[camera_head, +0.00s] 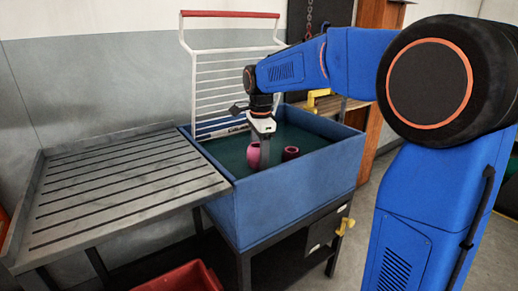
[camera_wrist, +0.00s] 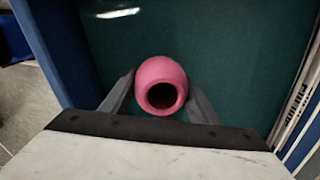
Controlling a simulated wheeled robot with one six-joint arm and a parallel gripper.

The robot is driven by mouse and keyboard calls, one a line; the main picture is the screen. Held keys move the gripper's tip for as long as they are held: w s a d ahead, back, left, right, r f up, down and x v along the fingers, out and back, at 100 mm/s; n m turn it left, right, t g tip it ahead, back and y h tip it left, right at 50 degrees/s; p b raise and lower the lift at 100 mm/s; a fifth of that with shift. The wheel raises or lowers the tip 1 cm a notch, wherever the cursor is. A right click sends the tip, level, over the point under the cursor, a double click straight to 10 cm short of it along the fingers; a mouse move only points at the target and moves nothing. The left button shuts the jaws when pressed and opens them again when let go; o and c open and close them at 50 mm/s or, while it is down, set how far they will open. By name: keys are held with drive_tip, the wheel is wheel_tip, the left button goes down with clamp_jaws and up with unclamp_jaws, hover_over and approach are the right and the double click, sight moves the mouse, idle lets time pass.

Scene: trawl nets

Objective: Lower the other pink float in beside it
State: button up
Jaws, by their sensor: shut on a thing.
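My gripper (camera_head: 264,150) points down into the blue water tank (camera_head: 285,185). It is shut on a pink float (camera_head: 253,155), which shows a dark round opening in its end. In the wrist view the pink float (camera_wrist: 160,75) sits between the two fingers (camera_wrist: 160,92), over dark green water. I cannot tell whether it touches the water. A second, darker reddish-pink float (camera_head: 291,153) stands in the tank to the right of my gripper, apart from the held one. The wrist view does not show this second float.
A grey slatted table (camera_head: 120,190) adjoins the tank's left side. A white wire rack with a red top bar (camera_head: 230,15) rises at the tank's back edge. A red crate (camera_head: 180,278) is on the floor in front. Open water surrounds the floats.

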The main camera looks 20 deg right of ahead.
drive_tip(key=shift+f, duration=2.7)
drive_tip(key=o, duration=1.7)
drive_tip(key=shift+o, duration=0.2)
